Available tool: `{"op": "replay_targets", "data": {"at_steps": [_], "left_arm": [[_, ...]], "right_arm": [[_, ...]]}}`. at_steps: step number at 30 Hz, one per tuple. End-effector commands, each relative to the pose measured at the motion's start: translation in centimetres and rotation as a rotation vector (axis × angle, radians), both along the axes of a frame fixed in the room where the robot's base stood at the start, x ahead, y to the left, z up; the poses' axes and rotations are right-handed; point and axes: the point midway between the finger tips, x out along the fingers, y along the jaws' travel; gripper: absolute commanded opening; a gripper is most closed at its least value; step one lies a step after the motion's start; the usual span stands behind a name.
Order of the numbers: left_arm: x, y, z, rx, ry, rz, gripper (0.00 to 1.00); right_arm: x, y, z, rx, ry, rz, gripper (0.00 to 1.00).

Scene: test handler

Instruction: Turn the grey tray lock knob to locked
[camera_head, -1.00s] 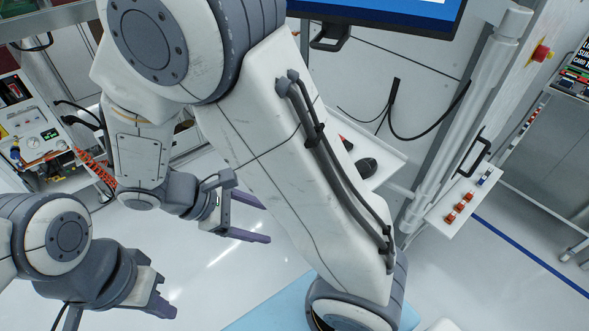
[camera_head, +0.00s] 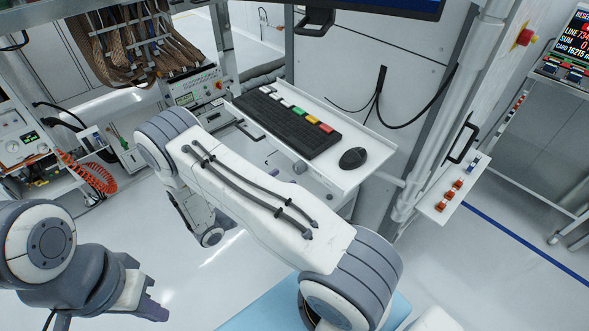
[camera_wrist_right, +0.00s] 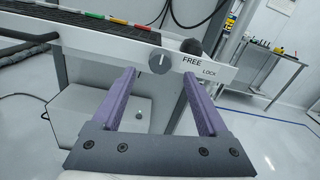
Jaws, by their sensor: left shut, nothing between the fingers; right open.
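The grey round tray lock knob (camera_wrist_right: 159,61) sits on the white front edge of the keyboard tray (camera_wrist_right: 240,75) in the right wrist view. The words FREE and LOCK are printed to its right. A pale mark shows on the knob, but I cannot tell which word it points at. My right gripper (camera_wrist_right: 159,73) is open, its purple fingers on either side of the knob in the picture, with nothing between them. My left gripper (camera_head: 157,302) is shut and empty at lower left.
A black keyboard (camera_head: 285,122) with coloured keys and a black mouse (camera_head: 353,158) lie on the tray. A monitor (camera_head: 385,8) hangs above. A small side shelf (camera_head: 440,205) with red pieces stands right. Open floor lies at lower right.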

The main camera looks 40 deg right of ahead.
Motion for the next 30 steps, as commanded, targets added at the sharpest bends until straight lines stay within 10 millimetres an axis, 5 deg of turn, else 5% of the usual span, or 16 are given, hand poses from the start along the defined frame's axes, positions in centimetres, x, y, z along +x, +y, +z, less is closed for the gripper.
{"op": "replay_targets", "data": {"at_steps": [9,21,23,27,28,30], "left_arm": [[0.0,0.0,1.1,0.000,0.000,0.000,0.00],[0.0,0.0,1.1,0.000,0.000,0.000,0.00],[0.0,0.0,1.1,0.000,0.000,0.000,0.00],[0.0,0.0,1.1,0.000,0.000,0.000,0.00],[0.0,0.0,1.1,0.000,0.000,0.000,0.00],[0.0,0.0,1.1,0.000,0.000,0.000,0.00]], "right_arm": [[0.3,-5.1,0.1,0.001,0.001,-0.004,0.77],[0.4,-6.0,0.0,0.001,-0.001,0.000,0.77],[0.4,-6.0,0.0,0.001,-0.001,0.000,0.62],[0.4,-6.0,0.0,0.001,-0.001,-0.001,0.08],[0.4,-6.0,0.0,0.001,-0.001,-0.001,0.00],[0.4,-6.0,0.0,0.001,-0.001,-0.001,0.00]]}}
